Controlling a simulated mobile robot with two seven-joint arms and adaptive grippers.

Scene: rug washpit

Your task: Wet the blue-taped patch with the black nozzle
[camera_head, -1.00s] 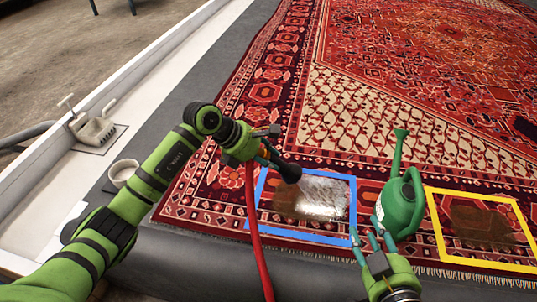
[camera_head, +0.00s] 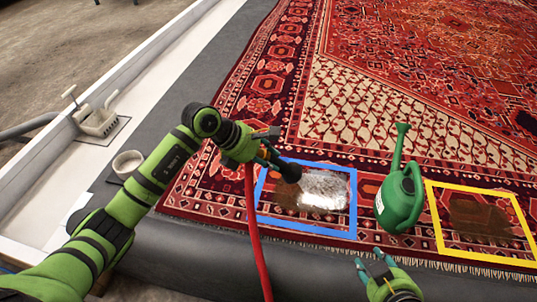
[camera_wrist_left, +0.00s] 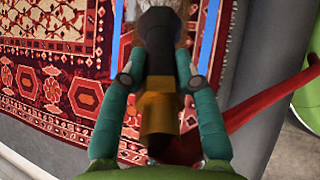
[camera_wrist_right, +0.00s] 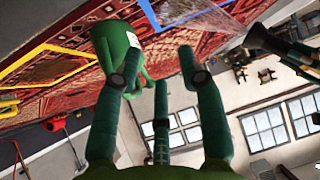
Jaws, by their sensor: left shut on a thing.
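My left gripper (camera_head: 268,158) is shut on the black nozzle (camera_head: 289,172), which has a red hose (camera_head: 252,220) hanging from it. The nozzle also shows between the fingers in the left wrist view (camera_wrist_left: 158,45). Its tip points right, over the patch framed by blue tape (camera_head: 308,231). A bright whitish area (camera_head: 322,188) covers the right part of that patch. A dark brown stain (camera_head: 286,197) shows on its left part, partly hidden by the nozzle. A pale spray (camera_wrist_right: 205,22) leaves the nozzle in the right wrist view. My right gripper (camera_head: 372,262) is open and empty near the rug's fringed edge.
A green watering can (camera_head: 398,204) stands on the rug between the blue frame and a yellow-taped frame (camera_head: 436,222) around another brown stain.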

